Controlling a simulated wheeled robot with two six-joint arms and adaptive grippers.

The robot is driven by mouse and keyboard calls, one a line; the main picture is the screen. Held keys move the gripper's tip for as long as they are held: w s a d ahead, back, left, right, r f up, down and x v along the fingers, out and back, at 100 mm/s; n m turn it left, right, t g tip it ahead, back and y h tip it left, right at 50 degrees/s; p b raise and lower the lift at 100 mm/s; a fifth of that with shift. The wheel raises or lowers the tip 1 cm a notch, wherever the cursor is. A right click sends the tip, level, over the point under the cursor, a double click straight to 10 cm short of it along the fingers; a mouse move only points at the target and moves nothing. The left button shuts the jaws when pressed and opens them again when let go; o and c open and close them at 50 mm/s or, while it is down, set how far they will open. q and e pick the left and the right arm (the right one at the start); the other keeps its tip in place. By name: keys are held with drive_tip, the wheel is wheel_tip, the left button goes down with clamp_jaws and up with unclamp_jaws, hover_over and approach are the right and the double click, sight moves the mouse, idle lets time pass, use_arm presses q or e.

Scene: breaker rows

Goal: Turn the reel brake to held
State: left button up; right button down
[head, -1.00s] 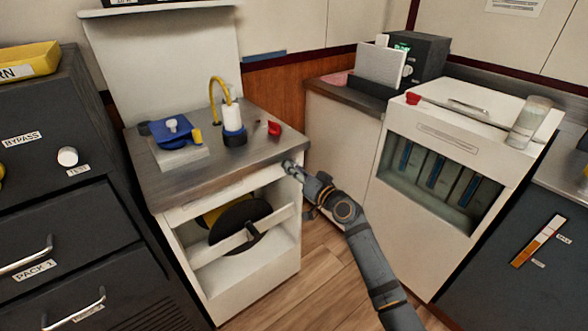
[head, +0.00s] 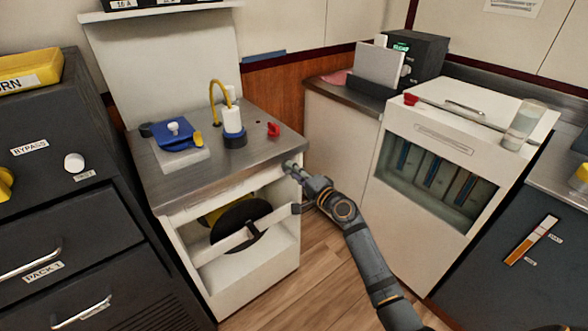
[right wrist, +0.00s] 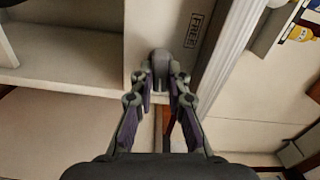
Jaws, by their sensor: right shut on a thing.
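The reel brake shows in the right wrist view as a rounded grey knob (right wrist: 160,61) on the pale front of the reel cabinet, beside a label (right wrist: 193,30) reading FREE. My right gripper (right wrist: 161,78) is shut on this knob, one finger on each side. In the head view my right gripper (head: 291,167) is at the cabinet's upper right front post, just below the counter edge. It hides the knob there. A black reel (head: 240,222) with a yellow part behind it sits in the open cabinet, behind a white crossbar. My left gripper is not in view.
The metal countertop (head: 180,189) carries a blue device (head: 178,136), a white bottle (head: 233,120) with a yellow tube, and a small red piece (head: 273,130). A white chest (head: 430,142) stands at the right and dark drawers (head: 60,215) at the left. Floor (head: 330,270) shows between them.

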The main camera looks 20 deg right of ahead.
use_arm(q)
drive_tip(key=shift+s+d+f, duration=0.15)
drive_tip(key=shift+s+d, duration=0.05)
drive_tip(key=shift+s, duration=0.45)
use_arm(e)
drive_tip(key=shift+f+m, duration=0.1)
drive_tip(key=shift+m, duration=0.7)
drive_tip(key=c, duration=1.3)
unclamp_jaws()
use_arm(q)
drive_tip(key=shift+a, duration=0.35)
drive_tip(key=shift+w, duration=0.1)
